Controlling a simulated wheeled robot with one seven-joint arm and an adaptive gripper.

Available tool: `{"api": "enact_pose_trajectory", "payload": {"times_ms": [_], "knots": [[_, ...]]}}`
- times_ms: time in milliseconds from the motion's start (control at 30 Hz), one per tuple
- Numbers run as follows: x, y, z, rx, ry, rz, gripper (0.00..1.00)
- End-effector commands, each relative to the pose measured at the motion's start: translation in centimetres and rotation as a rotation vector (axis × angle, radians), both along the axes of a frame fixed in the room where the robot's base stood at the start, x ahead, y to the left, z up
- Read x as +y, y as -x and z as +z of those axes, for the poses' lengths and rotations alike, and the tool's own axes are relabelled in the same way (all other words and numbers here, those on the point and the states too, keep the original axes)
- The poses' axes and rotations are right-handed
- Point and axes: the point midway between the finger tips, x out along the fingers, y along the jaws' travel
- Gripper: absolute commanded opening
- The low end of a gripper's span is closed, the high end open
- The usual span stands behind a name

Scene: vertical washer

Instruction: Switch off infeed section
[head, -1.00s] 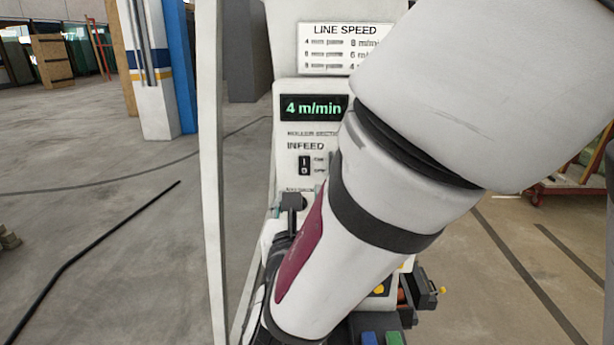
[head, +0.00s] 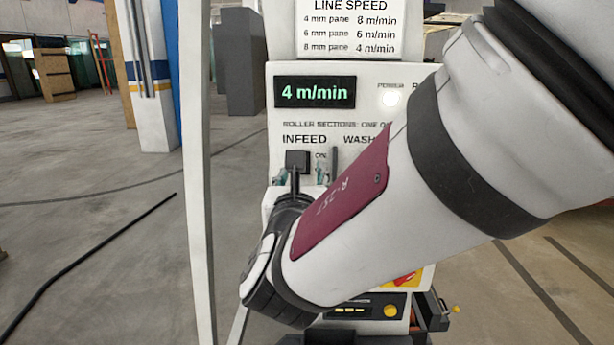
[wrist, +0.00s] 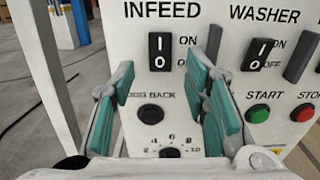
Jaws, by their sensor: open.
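The infeed switch (wrist: 159,52) is a black rocker marked I above O, under the INFEED label in the wrist view. ON is printed beside its upper half; which half is pressed in cannot be told. My gripper (wrist: 161,75) is open and empty. Its two teal-padded fingers reach toward the panel, one on each side below the switch, with no visible contact. In the head view my gripper (head: 301,172) is in front of the panel just under the INFEED label, and it hides the switch there.
The washer switch (wrist: 259,54) is to the right, with a green start button (wrist: 257,113) and a red stop button (wrist: 303,112) below. A jog back button (wrist: 151,113) and a dial lie below the infeed switch. A pale post (head: 197,180) stands left of the panel.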

Motion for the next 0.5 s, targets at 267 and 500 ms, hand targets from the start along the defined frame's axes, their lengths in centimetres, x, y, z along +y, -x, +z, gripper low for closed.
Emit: {"api": "enact_pose_trajectory", "payload": {"times_ms": [267,500], "knots": [[-0.1,-2.7,0.0,-0.001,0.0,-0.001,0.42],[-0.1,-2.8,0.0,-0.001,0.0,0.001,0.42]]}}
